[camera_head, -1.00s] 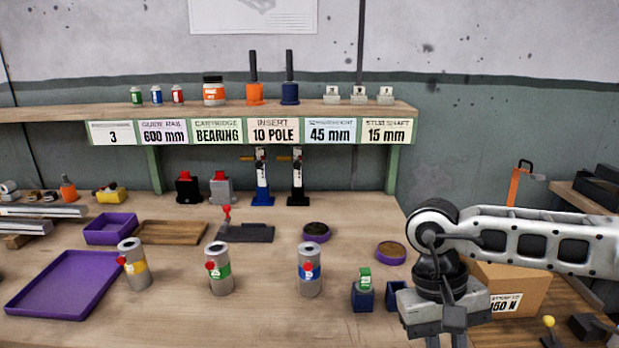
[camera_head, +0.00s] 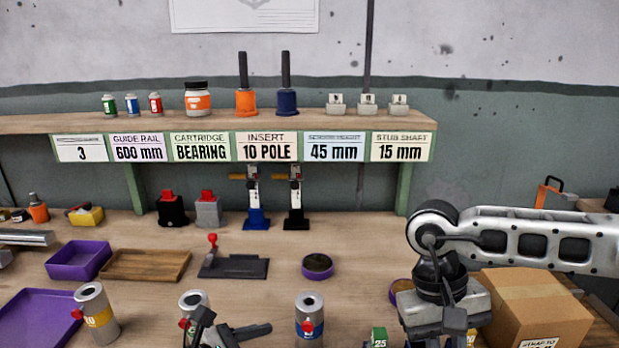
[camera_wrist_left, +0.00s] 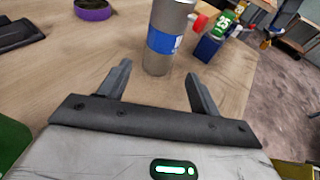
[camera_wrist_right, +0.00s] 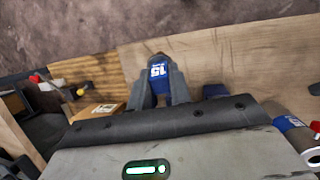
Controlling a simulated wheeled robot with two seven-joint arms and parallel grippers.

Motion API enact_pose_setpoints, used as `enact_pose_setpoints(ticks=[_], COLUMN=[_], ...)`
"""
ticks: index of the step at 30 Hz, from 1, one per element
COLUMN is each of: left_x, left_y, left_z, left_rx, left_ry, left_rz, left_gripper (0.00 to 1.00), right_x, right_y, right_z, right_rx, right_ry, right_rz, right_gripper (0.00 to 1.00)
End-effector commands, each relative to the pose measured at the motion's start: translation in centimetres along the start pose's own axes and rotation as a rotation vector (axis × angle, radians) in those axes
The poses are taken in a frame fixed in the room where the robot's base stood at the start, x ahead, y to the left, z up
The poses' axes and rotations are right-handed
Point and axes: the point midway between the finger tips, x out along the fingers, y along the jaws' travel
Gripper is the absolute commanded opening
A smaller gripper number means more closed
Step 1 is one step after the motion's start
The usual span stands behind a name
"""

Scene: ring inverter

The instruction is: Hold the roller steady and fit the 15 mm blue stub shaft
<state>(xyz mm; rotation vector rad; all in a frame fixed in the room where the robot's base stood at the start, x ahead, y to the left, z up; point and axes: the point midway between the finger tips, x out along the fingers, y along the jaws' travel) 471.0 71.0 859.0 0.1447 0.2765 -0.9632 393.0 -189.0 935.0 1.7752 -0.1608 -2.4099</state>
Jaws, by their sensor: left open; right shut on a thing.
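The roller with a blue band (camera_head: 309,322) stands upright on the bench, cut by the bottom edge of the head view. In the left wrist view the same roller (camera_wrist_left: 166,42) stands just ahead of my open left fingers (camera_wrist_left: 158,75), in line with the gap; I cannot tell whether they touch it. My left gripper also shows in the head view (camera_head: 236,325), partly covering a green-banded roller. My right gripper (camera_wrist_right: 160,92) is shut on the blue stub shaft marked 15 (camera_wrist_right: 158,71). In the head view its fingers are mostly cut off.
A yellow-banded roller (camera_head: 97,315) stands at left beside a purple tray (camera_head: 30,318). A green 25 piece (camera_head: 379,338) is right of the blue-banded roller. A cardboard box (camera_head: 535,308) stands at right, near my right arm. A round purple dish (camera_head: 317,266) lies behind.

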Motion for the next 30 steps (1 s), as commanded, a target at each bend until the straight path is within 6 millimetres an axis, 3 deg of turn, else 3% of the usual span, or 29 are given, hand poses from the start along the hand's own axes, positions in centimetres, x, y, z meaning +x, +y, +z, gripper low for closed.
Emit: enact_pose_setpoints(ticks=[7, 15, 29, 30], left_x=[4.0, 6.9, 7.8, 7.8], left_y=[0.0, 0.0, 0.0, 0.0], left_z=[-0.2, 0.1, 0.0, 0.0], left_rx=[0.002, 0.0, 0.002, 0.002], left_ry=[-0.004, -0.002, -0.001, -0.001], left_rz=[-0.001, 0.0, 0.0, 0.0], left_gripper=[0.63, 0.63, 0.63, 0.55], right_x=[2.0, 1.3, 1.3, 1.3], right_y=[-0.4, -0.2, -0.2, -0.2], right_z=[-0.7, -0.5, -0.4, -0.4], right_rx=[0.0, 0.0, 0.0, 0.0], right_ry=[0.0, 0.001, 0.0, 0.0], right_rz=[0.0, 0.0, 0.0, 0.0], right_gripper=[0.0, 0.0, 0.0, 0.0])
